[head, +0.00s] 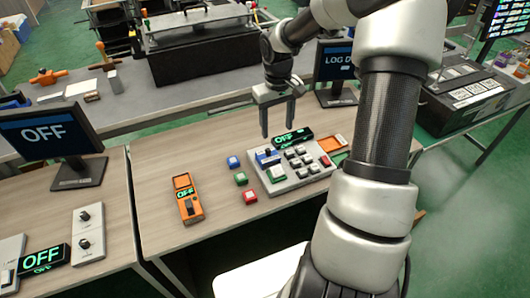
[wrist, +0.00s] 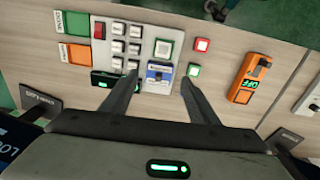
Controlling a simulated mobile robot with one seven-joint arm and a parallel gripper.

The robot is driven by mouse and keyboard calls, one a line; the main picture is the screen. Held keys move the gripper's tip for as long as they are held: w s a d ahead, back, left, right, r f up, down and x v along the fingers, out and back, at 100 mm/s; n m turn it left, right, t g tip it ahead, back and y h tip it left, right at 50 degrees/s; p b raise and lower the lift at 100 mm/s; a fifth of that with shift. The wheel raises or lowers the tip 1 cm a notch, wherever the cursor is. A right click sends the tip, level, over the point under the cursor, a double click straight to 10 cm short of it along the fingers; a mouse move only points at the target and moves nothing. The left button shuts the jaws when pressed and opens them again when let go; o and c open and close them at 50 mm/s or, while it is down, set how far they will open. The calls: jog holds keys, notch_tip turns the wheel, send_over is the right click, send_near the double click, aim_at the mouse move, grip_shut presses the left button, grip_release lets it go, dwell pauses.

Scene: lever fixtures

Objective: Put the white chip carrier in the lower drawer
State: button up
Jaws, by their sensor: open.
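My gripper (head: 277,130) is open and empty, pointing down above the wooden table, over the back left of a grey control panel. In the wrist view its fingers (wrist: 160,82) stand apart on either side of a blue-and-white unit (wrist: 158,73) on the panel; I see no clear contact. The same blue unit (head: 267,157) shows in the head view. I cannot pick out the white chip carrier for certain. A white block (head: 81,88) lies on the grey rear bench, but its kind is unclear. I see no lower drawer that I can identify.
The grey panel (head: 302,182) carries several buttons, with a lit black display (head: 292,137) behind it. Loose coloured buttons (head: 241,178) and an orange OFF unit (head: 187,198) stand to its left. An orange tray (wrist: 74,53) lies beside the panel. A monitor (head: 338,68) stands behind.

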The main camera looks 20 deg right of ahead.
send_over(276, 168)
notch_tip(276, 168, down, 12)
jog(key=shift+a+f, duration=0.1)
jog(key=shift+s+f, duration=0.1)
jog(key=shift+f, duration=2.85)
jog(key=c, duration=1.2)
jog(key=shift+r, duration=0.15)
